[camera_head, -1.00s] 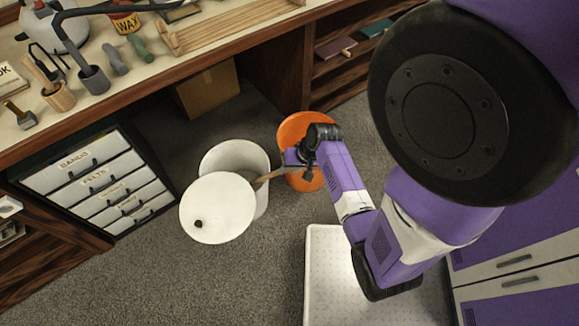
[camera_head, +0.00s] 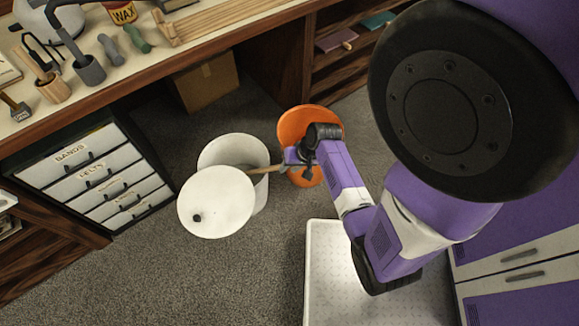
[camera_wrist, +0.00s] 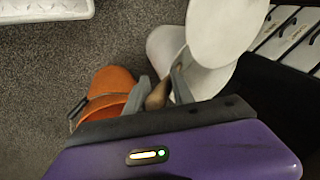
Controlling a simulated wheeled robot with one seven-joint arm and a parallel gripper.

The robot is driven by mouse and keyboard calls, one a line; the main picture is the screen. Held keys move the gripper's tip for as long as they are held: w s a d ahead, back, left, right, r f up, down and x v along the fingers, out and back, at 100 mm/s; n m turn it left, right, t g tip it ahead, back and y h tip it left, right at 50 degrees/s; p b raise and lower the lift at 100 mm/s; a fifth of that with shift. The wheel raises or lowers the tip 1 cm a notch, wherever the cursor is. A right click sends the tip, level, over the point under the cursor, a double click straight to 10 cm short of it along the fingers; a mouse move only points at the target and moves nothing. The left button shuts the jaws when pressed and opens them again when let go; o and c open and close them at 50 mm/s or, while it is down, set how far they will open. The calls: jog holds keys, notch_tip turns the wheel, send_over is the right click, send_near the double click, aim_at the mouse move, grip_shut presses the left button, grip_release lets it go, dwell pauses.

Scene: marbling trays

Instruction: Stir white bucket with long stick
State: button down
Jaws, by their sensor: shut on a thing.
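The white bucket (camera_head: 262,190) stands on the floor, with a round white lid (camera_head: 216,203) across its front left part. It also shows in the wrist view (camera_wrist: 208,80), with the lid (camera_wrist: 222,30) beyond it. My gripper (camera_head: 287,167) is at the bucket's right, shut on the long stick (camera_head: 262,170). The stick slants from my fingers over the rim into the bucket's opening; its lower end is hidden inside. In the wrist view my gripper's fingers (camera_wrist: 162,90) are on either side of the stick (camera_wrist: 157,95).
An orange bucket (camera_head: 300,122) stands just right of the white one, partly under my gripper. A drawer cabinet (camera_head: 95,180) stands left, and the workbench (camera_head: 150,65) runs behind.

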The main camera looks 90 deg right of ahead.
jog(key=shift+s+r+p, duration=0.15)
jog(key=shift+r+p, duration=1.05)
jog(key=shift+p, duration=0.1)
jog(key=shift+s+r+p, duration=0.15)
jog(key=shift+r+p, duration=1)
jog(key=shift+p, duration=0.1)
jog(key=shift+w+r+p, duration=0.2)
jog(key=shift+r+p, duration=1.4)
jog(key=shift+r, duration=0.05)
